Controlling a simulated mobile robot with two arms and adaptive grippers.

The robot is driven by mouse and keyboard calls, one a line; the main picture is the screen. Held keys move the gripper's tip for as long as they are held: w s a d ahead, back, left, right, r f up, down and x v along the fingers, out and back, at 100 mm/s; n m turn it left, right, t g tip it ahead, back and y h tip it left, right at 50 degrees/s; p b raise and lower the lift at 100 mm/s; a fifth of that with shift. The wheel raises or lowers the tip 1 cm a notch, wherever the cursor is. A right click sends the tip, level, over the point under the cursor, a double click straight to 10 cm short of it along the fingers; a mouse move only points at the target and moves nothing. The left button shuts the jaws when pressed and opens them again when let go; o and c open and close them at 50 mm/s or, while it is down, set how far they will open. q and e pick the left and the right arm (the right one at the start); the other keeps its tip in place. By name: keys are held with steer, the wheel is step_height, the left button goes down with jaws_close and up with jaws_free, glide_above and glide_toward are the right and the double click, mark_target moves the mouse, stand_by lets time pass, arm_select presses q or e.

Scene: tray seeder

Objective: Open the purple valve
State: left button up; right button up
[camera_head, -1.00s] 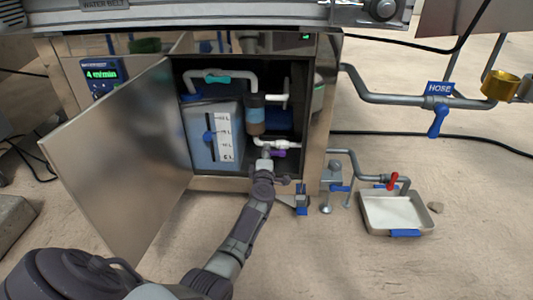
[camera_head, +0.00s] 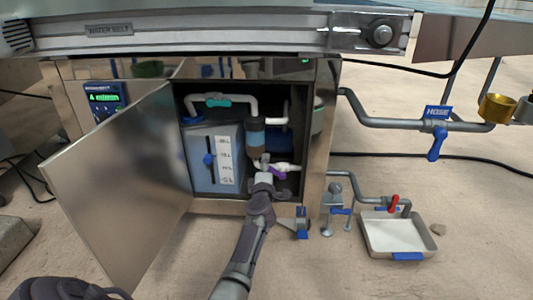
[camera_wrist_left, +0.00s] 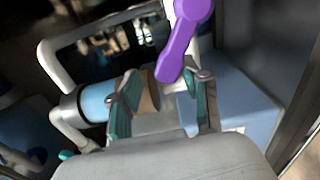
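The purple valve (camera_head: 278,173) is a small handle on the white piping low inside the open cabinet. In the left wrist view the purple handle (camera_wrist_left: 183,42) is large and lies just beyond my fingertips, nearer the right finger. My left gripper (camera_head: 263,163) reaches into the cabinet from the front, just left of the handle. Its two teal-padded fingers (camera_wrist_left: 163,92) are spread apart with nothing clearly held between them. Whether a finger touches the handle I cannot tell. My right gripper is not in view.
The cabinet door (camera_head: 125,190) stands open on the left. A blue tank (camera_head: 203,160) and a blue-banded filter (camera_head: 255,133) crowd the cabinet interior. A teal valve (camera_head: 218,100) sits on the upper pipe. A tray (camera_head: 400,238) under a red valve (camera_head: 394,203) stands at right.

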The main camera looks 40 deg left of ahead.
arm_select(q)
steer(key=shift+d+r, duration=0.1)
steer(key=shift+r, duration=2.85)
steer(key=shift+d, duration=0.1)
